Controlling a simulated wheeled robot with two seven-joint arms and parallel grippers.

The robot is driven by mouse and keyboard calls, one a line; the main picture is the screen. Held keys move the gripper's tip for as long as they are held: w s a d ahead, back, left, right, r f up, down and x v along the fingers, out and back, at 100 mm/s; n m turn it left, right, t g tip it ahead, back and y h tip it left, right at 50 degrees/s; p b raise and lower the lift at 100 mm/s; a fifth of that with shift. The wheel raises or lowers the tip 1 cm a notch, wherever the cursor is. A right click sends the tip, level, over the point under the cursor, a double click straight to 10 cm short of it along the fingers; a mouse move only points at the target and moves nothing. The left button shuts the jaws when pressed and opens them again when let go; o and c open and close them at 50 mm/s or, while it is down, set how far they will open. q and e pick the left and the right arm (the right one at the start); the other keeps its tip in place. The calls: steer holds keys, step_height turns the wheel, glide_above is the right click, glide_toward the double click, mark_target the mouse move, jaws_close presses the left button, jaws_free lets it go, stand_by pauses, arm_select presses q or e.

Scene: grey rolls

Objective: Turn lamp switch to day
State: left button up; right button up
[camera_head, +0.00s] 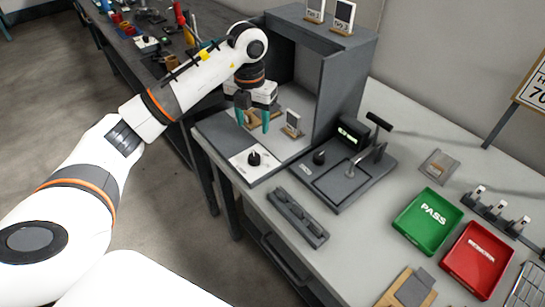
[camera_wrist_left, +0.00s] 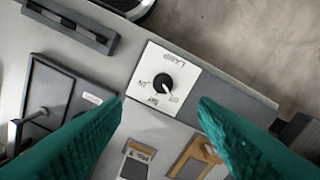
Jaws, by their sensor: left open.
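The lamp switch is a round black knob (camera_head: 254,158) on a white plate at the front of the grey booth. In the left wrist view the knob (camera_wrist_left: 163,83) shows between my fingertips, with upside-down lettering around it, including LAMP. A pale mark on the knob points to the lower right there, towards a small label that is hard to read. My left gripper (camera_head: 254,127) has green fingers and is open and empty. In the left wrist view its fingers (camera_wrist_left: 162,104) are wide apart. It is above and behind the plate, apart from the knob. My right gripper is not in view.
The booth (camera_head: 345,75) has a wall and roof close to my left gripper. A slotted grey rack (camera_head: 298,218) lies in front.

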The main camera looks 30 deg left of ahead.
mark_target(254, 156)
arm_select(q)
steer(key=f, duration=0.5)
steer(key=f+p, duration=0.1)
steer(key=f, duration=0.4)
steer(key=shift+a+f, duration=0.2)
steer(key=shift+f, duration=0.85)
steer(key=shift+w, duration=0.1)
steer(key=c, duration=1)
